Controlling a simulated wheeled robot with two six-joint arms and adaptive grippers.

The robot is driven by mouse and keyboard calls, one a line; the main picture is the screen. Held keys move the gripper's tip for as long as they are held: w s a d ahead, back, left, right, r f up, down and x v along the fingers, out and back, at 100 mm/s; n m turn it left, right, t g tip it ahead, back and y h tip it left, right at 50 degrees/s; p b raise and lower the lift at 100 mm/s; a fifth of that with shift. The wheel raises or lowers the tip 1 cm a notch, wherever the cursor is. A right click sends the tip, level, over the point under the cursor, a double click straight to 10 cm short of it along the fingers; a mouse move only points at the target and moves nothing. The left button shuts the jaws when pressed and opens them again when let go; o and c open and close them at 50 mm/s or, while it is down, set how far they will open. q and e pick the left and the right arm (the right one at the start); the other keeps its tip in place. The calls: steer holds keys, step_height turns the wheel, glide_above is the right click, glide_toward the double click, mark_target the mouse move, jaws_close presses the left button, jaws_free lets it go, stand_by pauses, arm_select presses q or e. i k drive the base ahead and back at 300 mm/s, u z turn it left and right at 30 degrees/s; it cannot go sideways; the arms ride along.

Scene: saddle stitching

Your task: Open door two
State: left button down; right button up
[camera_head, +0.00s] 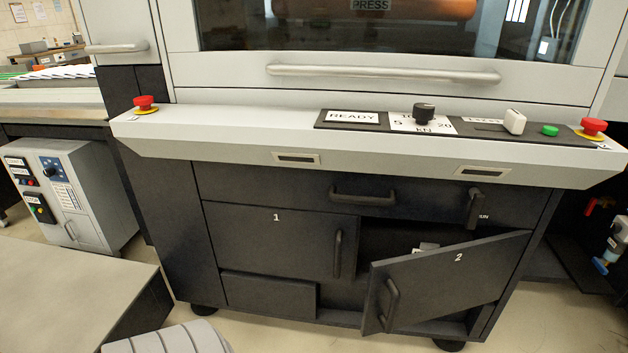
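Door two (450,278) is a dark panel marked "2" at the lower right of the machine's cabinet. It stands partly open, its left edge swung out towards me and its right side near the cabinet's right side. Its dark bar handle (389,305) is on the left part of the panel. A dark opening (385,240) shows behind it, with a small pale item (426,247) inside, mostly hidden by the door. Door one (275,242), marked "1", is shut to the left, with an upright handle (338,254). Neither of my grippers is in view.
A wide drawer (290,188) with a bar handle and a dark lever (474,208) sit above the doors. The pale control ledge (225,138) juts out over them. A grey table (60,290) stands at the left. Floor shows in front of the cabinet.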

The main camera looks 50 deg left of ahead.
mark_target(402, 292)
steer(key=u, duration=0.4)
steer(key=k, duration=0.9)
steer(key=u, duration=0.85)
steer(key=i, duration=1.35)
steer(key=z, duration=0.85)
